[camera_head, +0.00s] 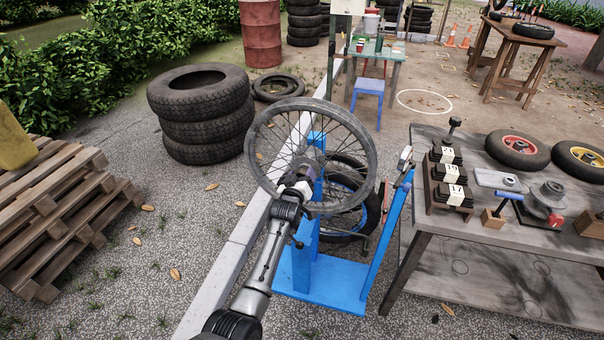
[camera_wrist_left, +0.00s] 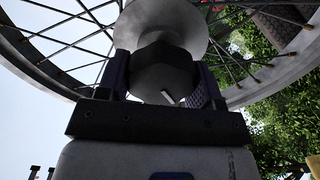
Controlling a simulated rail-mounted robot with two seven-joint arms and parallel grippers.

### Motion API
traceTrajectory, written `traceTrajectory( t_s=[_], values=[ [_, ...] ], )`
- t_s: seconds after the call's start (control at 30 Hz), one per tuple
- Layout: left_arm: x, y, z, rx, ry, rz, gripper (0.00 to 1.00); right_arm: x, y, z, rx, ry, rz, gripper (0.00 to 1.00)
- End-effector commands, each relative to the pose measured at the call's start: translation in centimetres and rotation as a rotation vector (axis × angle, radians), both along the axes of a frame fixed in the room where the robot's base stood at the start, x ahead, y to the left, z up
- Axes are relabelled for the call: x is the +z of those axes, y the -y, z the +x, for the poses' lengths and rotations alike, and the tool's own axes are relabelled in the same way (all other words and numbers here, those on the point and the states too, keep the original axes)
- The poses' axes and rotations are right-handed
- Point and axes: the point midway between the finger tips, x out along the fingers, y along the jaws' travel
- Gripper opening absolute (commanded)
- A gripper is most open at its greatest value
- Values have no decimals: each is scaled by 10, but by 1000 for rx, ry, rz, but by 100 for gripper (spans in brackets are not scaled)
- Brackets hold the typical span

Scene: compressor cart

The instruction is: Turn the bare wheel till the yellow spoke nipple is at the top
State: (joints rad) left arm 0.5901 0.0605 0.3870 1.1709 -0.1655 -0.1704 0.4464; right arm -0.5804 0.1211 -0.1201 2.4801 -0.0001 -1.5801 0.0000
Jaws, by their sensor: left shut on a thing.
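The bare wheel (camera_head: 368,140), a grey spoked rim without a tyre, is in front of the blue stand (camera_head: 335,285) in the head view, and its spokes and rim (camera_wrist_left: 285,65) fill the top of the left wrist view. My left gripper (camera_head: 300,188) is at the wheel's hub, and in the left wrist view its fingers (camera_wrist_left: 162,80) are shut around the hub's rounded metal end. I cannot make out a yellow spoke nipple in either view. Whether the axle rests in the stand I cannot tell. My right gripper is not in view.
A grey workbench (camera_head: 455,265) with numbered blocks (camera_head: 447,175), wheels and tools stands right of the stand. Stacked tyres (camera_head: 205,115) and a wooden pallet (camera_head: 60,215) are on the left. A blue-rimmed tyre (camera_head: 350,215) shows behind the stand.

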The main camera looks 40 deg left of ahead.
Motion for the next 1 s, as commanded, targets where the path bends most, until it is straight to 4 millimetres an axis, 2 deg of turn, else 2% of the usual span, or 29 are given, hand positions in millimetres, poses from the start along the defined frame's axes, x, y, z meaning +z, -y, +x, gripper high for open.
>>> traceTrajectory(
  t_s=[0.67, 0.7, 0.93, 1.0],
  values=[
    [1, 0, 0, 0, 19, -44, 18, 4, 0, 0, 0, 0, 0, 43],
    [1, 0, 0, 0, 19, -44, 64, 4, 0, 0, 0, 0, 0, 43],
    [1, 0, 0, 0, 19, -43, 86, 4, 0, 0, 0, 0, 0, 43],
    [0, 0, 0, 0, 19, -43, 86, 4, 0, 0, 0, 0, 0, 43]
  ],
)
